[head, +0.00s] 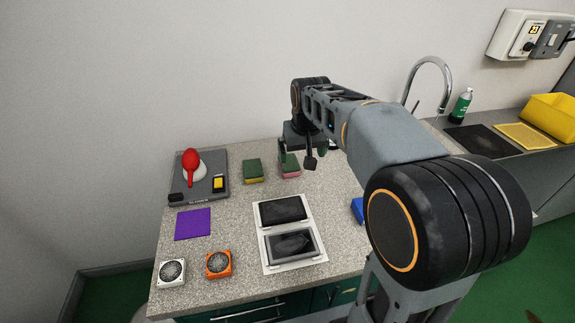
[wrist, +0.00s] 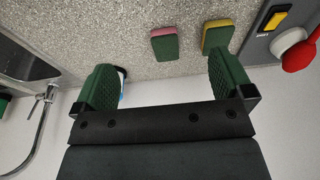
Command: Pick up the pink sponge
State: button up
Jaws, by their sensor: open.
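The pink sponge (head: 290,173) lies on the speckled counter near the back wall, with a green upper face and pink lower layer. In the wrist view, the pink sponge (wrist: 165,44) lies beyond my fingertips, within the width between them. My gripper (head: 300,160) hangs just by the sponge in the head view and partly covers it. In the wrist view, the green fingers of my gripper (wrist: 160,63) are spread wide with nothing between them. I cannot tell the exact height of the fingers over the counter.
A yellow sponge (head: 253,172) with a green top lies close to the left. Farther left is a dark device (head: 208,185) with a red-topped part. A purple cloth (head: 193,224), two fans (head: 218,264) and a white tray (head: 267,255) are nearer. A tap (head: 433,61) stands right.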

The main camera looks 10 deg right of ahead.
jog(key=g, duration=0.1)
send_near(289, 162)
notch_tip(289, 162, down, 4)
jog(key=shift+a+r, duration=0.15)
jog(key=shift+r, duration=0.1)
jog(key=shift+w+f+p, duration=0.15)
jog(key=shift+f, duration=0.9)
jog(key=shift+w+f+p, duration=0.1)
jog(key=shift+w+f, duration=0.1)
jog(key=shift+f, duration=0.9)
jog(key=shift+w+f+p, duration=0.15)
jog(key=shift+f, duration=0.9)
jog(key=shift+c, duration=0.3)
jog(key=c, duration=0.9)
jog(key=shift+r, duration=0.2)
jog(key=shift+c, duration=0.2)
